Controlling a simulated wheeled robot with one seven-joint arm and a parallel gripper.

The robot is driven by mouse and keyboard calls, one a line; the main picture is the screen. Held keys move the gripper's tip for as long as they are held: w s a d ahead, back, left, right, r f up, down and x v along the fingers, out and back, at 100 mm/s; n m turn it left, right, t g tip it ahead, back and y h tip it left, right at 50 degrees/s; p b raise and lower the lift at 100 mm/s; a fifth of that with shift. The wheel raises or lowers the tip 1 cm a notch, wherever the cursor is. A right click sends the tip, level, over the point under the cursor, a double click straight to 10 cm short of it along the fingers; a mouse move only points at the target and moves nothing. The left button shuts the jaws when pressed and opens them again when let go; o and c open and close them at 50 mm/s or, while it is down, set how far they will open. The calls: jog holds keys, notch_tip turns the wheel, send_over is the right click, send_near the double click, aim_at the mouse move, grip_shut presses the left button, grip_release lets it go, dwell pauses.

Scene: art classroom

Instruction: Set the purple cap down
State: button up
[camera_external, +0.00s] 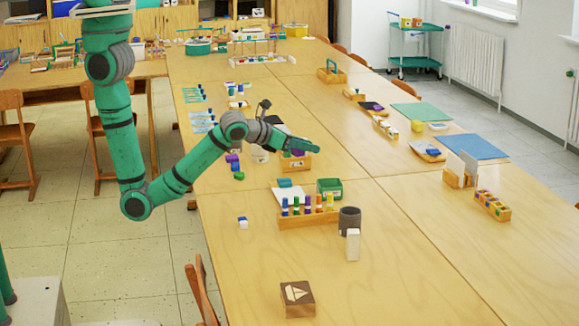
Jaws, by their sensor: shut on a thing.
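My green arm reaches over the long table from the left, and my gripper (314,149) is low over its middle. It is shut on the purple cap (298,153), of which only a small purple patch shows just under the gripper. A small wooden holder (296,163) with coloured items stands directly below. I cannot tell whether the cap touches the holder. The fingertips are small and partly hidden.
Purple and green blocks (238,175) lie left of the gripper. Nearer stand a wooden rack of coloured markers (308,218), a green box (329,187), a dark grey cup (349,220) and a white block (353,245). The table (400,285) is clear at front right.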

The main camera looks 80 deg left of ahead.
jog(key=d+m+h, duration=0.4)
jog(key=d+h, duration=0.1)
jog(key=d, duration=2.3)
jog(key=s+d+m+h, duration=0.2)
jog(key=s+d, duration=0.2)
jog(key=d, duration=0.5)
jog(key=s+d+m+h, duration=0.1)
jog(key=s+d+h, duration=0.15)
jog(key=d, duration=0.55)
jog(key=y, duration=0.1)
send_over(377, 298)
jog(key=shift+g, duration=0.3)
jog(key=f, duration=1.4)
jog(key=shift+s+a, duration=0.2)
jog(key=shift+a, duration=0.05)
jog(key=shift+w+d+f, duration=0.15)
jog(key=shift+d+f, duration=0.05)
jog(key=shift+f, duration=1.7)
jog(key=shift+w+f, duration=0.1)
jog(key=shift+f, duration=0.05)
